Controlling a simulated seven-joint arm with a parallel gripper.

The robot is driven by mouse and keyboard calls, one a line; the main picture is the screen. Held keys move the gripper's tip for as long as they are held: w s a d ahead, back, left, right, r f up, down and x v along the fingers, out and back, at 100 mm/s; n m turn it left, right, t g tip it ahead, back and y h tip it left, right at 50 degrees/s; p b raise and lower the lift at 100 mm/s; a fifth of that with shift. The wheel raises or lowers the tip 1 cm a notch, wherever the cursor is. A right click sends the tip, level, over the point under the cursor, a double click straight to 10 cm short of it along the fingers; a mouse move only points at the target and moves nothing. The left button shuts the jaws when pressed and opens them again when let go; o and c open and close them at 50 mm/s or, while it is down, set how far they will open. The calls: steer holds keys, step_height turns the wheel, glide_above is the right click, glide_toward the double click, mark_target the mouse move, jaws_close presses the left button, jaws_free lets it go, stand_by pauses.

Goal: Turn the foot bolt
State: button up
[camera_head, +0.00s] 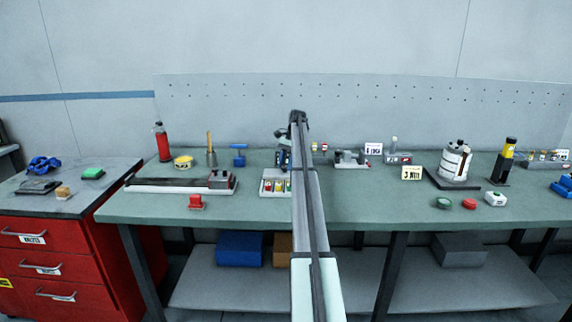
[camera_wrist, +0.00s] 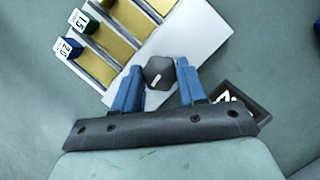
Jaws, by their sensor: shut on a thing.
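The foot bolt (camera_wrist: 158,70) has a dark grey six-sided head with a short white mark, slanted in the wrist view. It sits at the near edge of the white magazine (camera_wrist: 203,45). My gripper (camera_wrist: 160,82) has its two blue fingers shut on the bolt head, one on each side. The magazine has yellow lanes, with a green block (camera_wrist: 82,21) marked 1.5 and a blue block (camera_wrist: 68,48) marked 2.0 at their left ends. In the head view the magazine (camera_head: 265,190) is partly hidden behind my arm, and the bolt cannot be made out.
A black plate with white marks (camera_wrist: 256,108) lies right of my gripper in the wrist view. A white canister (camera_head: 455,160) stands right.

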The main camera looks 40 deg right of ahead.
steer(key=o, duration=1.1)
steer(key=shift+c, duration=0.2)
steer(key=shift+m, duration=0.3)
